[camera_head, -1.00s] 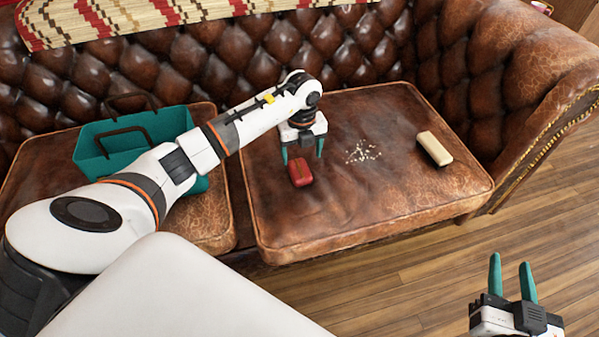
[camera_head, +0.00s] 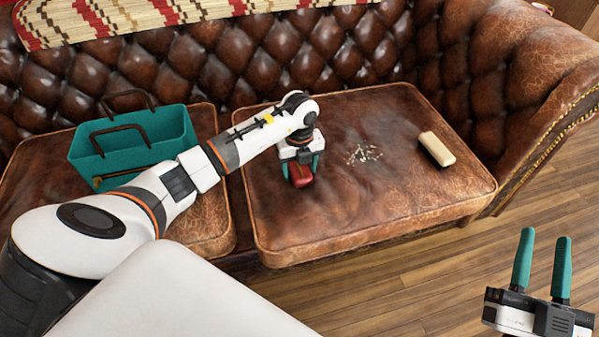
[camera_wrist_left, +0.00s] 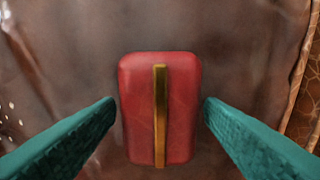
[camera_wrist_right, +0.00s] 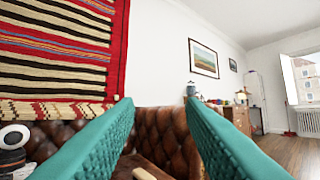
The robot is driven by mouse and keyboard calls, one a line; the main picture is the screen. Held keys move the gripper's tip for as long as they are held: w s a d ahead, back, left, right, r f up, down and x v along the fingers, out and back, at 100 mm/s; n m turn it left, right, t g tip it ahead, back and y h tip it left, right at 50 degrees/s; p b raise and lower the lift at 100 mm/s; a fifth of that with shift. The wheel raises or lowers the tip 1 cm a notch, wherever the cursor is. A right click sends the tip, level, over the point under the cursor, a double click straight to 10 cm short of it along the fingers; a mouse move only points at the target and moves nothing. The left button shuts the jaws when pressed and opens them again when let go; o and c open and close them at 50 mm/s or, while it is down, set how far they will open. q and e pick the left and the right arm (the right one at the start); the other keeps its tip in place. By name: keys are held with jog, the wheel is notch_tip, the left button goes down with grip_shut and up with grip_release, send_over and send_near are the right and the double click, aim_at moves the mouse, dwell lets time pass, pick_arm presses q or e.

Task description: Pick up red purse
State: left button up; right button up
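The red purse (camera_head: 301,178) lies on the right seat cushion of the brown leather sofa. In the left wrist view the purse (camera_wrist_left: 160,108) shows a gold strip along its middle. My left gripper (camera_head: 302,172) is down over it with one teal finger on each side. In the left wrist view the fingers (camera_wrist_left: 160,106) are open, with a narrow gap between each fingertip and the purse. My right gripper (camera_head: 543,258) is open and empty above the wooden floor at the lower right. It also shows open in the right wrist view (camera_wrist_right: 160,115).
A teal handbag (camera_head: 135,145) with dark handles stands on the left cushion. A cream and dark block-like object (camera_head: 437,149) lies to the right on the right cushion (camera_head: 400,205). Small pale bits (camera_head: 364,154) are scattered between it and the purse. The front of the cushion is clear.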

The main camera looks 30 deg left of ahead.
pick_arm(q)
jog(key=c, duration=0.7)
jog(key=shift+r, duration=0.1)
